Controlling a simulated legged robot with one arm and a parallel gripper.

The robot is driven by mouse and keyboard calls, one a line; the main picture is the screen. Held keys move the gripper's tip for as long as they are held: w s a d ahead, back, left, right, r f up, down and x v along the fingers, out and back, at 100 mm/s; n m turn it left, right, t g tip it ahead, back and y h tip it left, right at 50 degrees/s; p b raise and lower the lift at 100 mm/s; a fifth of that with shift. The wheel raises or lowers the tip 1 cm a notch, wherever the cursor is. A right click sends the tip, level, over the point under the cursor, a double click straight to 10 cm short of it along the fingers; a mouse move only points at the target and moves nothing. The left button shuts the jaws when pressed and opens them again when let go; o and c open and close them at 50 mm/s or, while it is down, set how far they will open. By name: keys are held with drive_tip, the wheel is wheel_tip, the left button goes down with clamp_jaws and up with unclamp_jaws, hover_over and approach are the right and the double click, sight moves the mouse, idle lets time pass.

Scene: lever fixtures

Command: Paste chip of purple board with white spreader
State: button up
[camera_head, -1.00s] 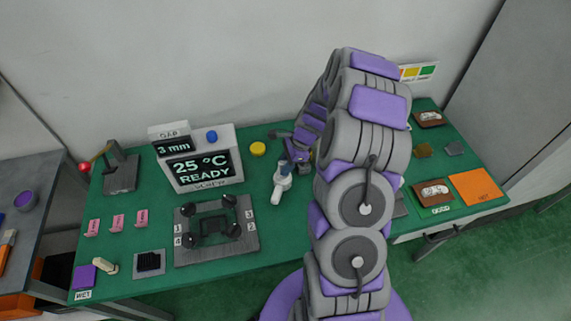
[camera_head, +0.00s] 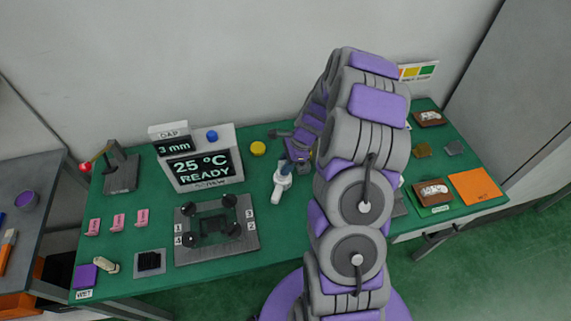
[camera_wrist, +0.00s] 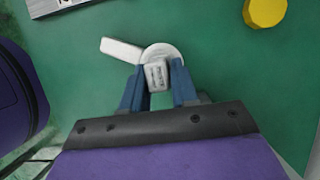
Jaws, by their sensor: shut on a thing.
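My gripper (camera_wrist: 157,90) has its blue fingers shut on a white tool, which I take to be the white spreader (camera_wrist: 122,49). In the wrist view its small block is between the fingertips, with a round part and a flat arm beyond. In the head view, my gripper (camera_head: 284,168) is right of the display, and the white spreader (camera_head: 277,195) hangs below it over the green table. I cannot make out a purple board; my arm hides part of the table. Two brown boards with white patches, one near (camera_head: 432,193) and one far (camera_head: 429,118), lie at right.
A grey fixture (camera_head: 250,240) with numbered corners and dark clamps stands left of my gripper. Behind it the display (camera_head: 193,168) reads 25 °C READY. A yellow round piece (camera_head: 258,149) stands behind. An orange mat (camera_head: 475,187) lies at right.

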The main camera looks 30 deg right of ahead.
drive_tip(key=shift+r, duration=0.1)
drive_tip(key=shift+r+p, duration=2.8)
drive_tip(key=shift+r, duration=0.6)
